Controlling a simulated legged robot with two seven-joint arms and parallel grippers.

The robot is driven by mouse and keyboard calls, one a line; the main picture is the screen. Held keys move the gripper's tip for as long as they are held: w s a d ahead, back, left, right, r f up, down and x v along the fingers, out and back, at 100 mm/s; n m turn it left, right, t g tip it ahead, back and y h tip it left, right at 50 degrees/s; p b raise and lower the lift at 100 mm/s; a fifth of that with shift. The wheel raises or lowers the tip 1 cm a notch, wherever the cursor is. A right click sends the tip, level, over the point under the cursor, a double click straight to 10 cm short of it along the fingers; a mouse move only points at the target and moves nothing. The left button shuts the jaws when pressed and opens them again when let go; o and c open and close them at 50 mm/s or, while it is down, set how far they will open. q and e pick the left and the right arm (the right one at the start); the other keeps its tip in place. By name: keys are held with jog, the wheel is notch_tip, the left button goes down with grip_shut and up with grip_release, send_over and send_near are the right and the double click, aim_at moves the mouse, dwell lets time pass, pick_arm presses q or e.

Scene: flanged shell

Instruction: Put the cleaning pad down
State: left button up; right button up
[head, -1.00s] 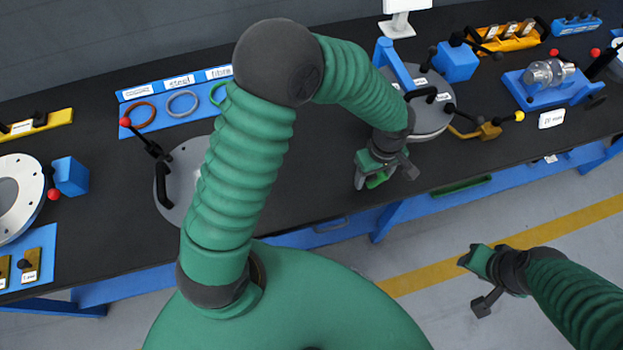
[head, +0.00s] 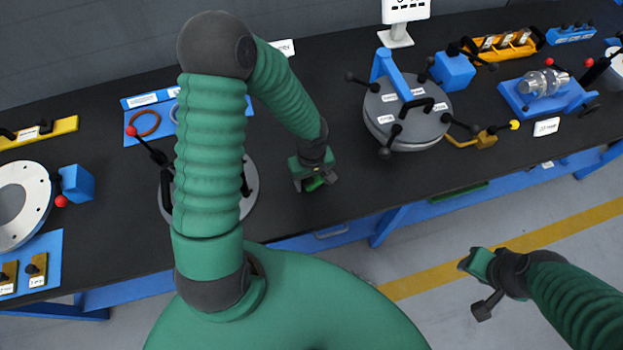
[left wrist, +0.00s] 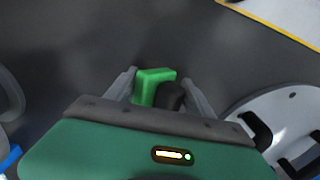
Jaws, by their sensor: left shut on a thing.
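My left gripper (head: 312,186) is above the black bench top, right of the round grey lid with handles (head: 246,192). It is shut on the cleaning pad (head: 318,183), a small green block with a black part. In the left wrist view the pad (left wrist: 154,86) sits between the two grey fingers of my left gripper (left wrist: 162,82). I cannot tell whether the pad touches the bench. My right gripper (head: 476,282) hangs over the floor in front of the bench; its fingers are too unclear to judge.
The bench top (head: 330,130) is clear around the left gripper. A grey flanged shell with dark clamp handles (head: 405,115) stands to the right, beside a blue block (head: 452,70). A blue seal tray (head: 160,110) lies behind my left arm. A white flange (head: 22,200) is at far left.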

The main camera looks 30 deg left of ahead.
aim_at(310, 179)
pick_arm(q)
jog(key=shift+w, duration=0.1)
jog(key=shift+f, duration=0.15)
jog(key=shift+f+b, duration=0.4)
jog(key=shift+b, duration=0.1)
jog(key=o, duration=1.2)
jog(key=shift+r, duration=0.1)
jog(key=shift+r+p, duration=0.25)
jog(key=shift+p, duration=0.1)
notch_tip(310, 179, up, 17)
jog(key=s+p, duration=0.1)
jog(key=p, duration=0.3)
jog(key=s+d+m+t, duration=0.1)
jog(key=m, duration=0.2)
jog(key=s+d+m, duration=0.1)
jog(key=d+m, duration=0.1)
jog(key=m, duration=0.2)
jog(key=s+d+r+m+t, duration=0.1)
jog(key=m, duration=0.2)
jog(key=shift+s+d+m+t, duration=0.3)
jog(key=shift+s+d, duration=0.05)
